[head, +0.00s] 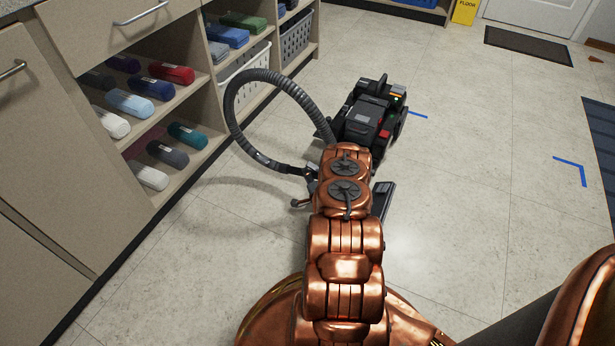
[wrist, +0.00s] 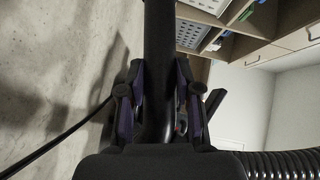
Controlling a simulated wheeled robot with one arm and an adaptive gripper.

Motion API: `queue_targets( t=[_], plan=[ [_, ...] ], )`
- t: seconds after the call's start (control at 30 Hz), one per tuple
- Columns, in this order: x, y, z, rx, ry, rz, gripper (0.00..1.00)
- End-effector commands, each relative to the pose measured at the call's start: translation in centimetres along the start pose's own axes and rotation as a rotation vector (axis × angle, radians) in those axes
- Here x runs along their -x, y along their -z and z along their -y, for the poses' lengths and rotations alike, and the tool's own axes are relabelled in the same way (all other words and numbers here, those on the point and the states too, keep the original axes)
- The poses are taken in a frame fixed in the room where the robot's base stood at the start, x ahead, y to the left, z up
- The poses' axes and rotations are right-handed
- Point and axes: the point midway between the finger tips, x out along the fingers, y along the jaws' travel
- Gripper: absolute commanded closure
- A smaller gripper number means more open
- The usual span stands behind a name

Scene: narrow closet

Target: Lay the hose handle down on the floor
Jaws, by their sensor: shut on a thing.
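The hose handle (head: 287,169) is a dark tube at the end of a grey ribbed hose (head: 236,110), which arches up from the black vacuum cleaner (head: 368,118). In the wrist view the dark tube (wrist: 158,40) runs between the two fingers of my gripper (wrist: 158,95), which is shut on it. In the head view my copper arm hides most of my gripper and part of the handle. The ribbed hose shows at the lower right of the wrist view (wrist: 280,164). The handle appears held above the floor; its exact height cannot be told.
Shelves (head: 212,108) with rolled towels and baskets (head: 297,40) line the left. Pale tiled floor (head: 465,190) is open to the right, with blue tape marks (head: 571,166) and a dark mat (head: 602,140). A dark flat piece (head: 383,200) lies beside my arm.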

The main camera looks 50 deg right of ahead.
Motion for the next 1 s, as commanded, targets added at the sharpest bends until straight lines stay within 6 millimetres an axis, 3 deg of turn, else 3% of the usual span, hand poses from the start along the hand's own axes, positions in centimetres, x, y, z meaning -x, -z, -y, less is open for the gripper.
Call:
queue_targets(
  t=[0.63,0.67,0.9,1.0],
  plan=[
    [-0.19,-0.16,-0.86,0.002,0.002,0.000,1.00],
    [-0.18,-0.16,-0.83,0.002,0.002,0.000,0.65],
    [-0.16,-0.15,-0.85,0.001,0.001,-0.001,0.40],
    [-0.16,-0.15,-0.85,0.001,0.001,-0.001,0.37]
  ],
)
